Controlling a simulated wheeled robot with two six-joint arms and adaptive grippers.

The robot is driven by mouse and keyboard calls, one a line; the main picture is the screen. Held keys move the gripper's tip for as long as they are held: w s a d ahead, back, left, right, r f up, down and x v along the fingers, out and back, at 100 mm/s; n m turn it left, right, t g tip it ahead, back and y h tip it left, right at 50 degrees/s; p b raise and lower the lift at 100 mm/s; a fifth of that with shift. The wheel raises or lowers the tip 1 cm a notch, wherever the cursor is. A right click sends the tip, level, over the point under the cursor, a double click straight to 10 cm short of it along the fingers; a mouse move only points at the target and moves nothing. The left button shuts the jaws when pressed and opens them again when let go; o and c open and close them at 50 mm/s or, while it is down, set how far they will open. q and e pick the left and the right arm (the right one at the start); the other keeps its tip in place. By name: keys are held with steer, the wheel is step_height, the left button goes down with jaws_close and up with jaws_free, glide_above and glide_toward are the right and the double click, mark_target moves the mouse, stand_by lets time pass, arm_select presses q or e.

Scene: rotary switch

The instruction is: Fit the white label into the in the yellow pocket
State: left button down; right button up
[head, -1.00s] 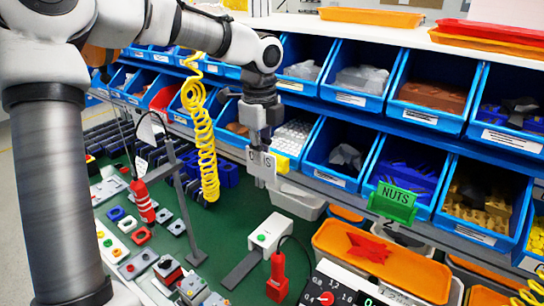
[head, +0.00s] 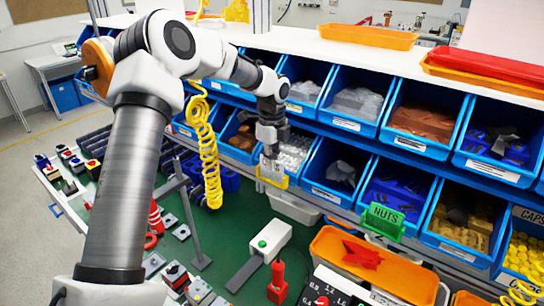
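The white label (head: 272,169) is upright at the front of the lower blue bins, with dark marks on its face. My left gripper (head: 271,152) comes down from above and is shut on its upper edge. The yellow pocket (head: 273,183) is on the front of the bin with white parts. Its yellow edge shows along the label's bottom and sides. The label overlaps the pocket; whether it is inside the pocket or just in front of it I cannot tell. My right gripper is not in view.
Two rows of blue bins (head: 416,142) fill the rack behind. A green NUTS sign (head: 384,218) stands out from the lower row at right. A coiled yellow hose (head: 210,155) hangs left of the gripper. An orange tray (head: 375,265) sits below on the right.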

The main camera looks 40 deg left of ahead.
arm_select(q)
steer(key=c, duration=1.7)
jaws_free()
steer(key=shift+w+f, duration=0.1)
steer(key=shift+f, duration=0.05)
steer(key=shift+c, duration=0.2)
steer(key=shift+o, duration=0.7)
steer(key=shift+d, duration=0.1)
steer(key=shift+r, duration=0.3)
step_height(320, 180, up, 12)
steer(key=b, duration=0.4)
steer(key=shift+f, duration=0.2)
